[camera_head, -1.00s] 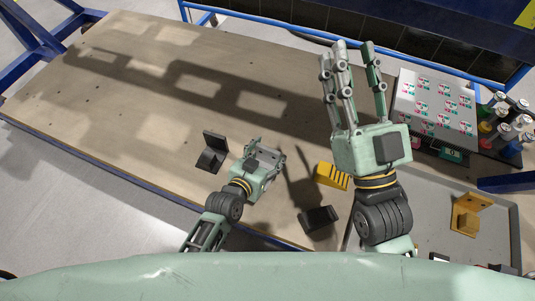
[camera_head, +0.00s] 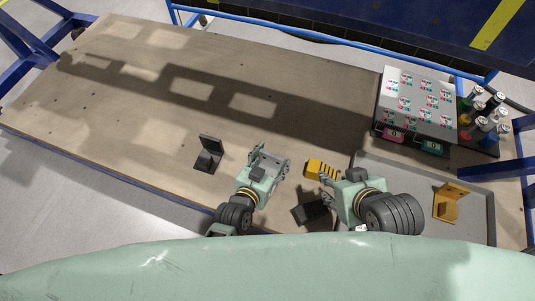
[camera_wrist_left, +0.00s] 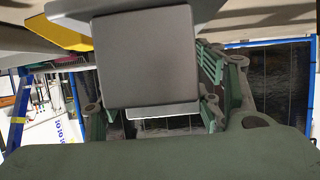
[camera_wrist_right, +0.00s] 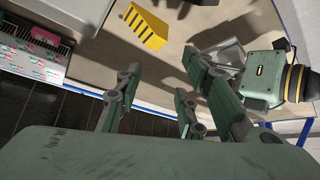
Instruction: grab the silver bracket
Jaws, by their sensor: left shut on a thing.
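The silver bracket (camera_head: 266,161) is between the fingers of my left gripper (camera_head: 270,156), which is shut on it just over the front part of the table. In the left wrist view the bracket (camera_wrist_left: 146,56) is a large grey plate close to the camera, with the fingers on both sides. The right wrist view shows part of the bracket (camera_wrist_right: 229,52) beside the left gripper. My right gripper (camera_wrist_right: 152,96) has its fingers apart and nothing between them. In the head view it is to the right of the left gripper, its fingers partly hidden.
A black bracket (camera_head: 209,154) stands left of my left gripper, and another dark part (camera_head: 309,209) lies between my arms. A yellow striped block (camera_head: 321,169) is near the right gripper. A grey tray (camera_head: 476,197) holds a golden bracket (camera_head: 447,205). The table's left (camera_head: 110,110) is clear.

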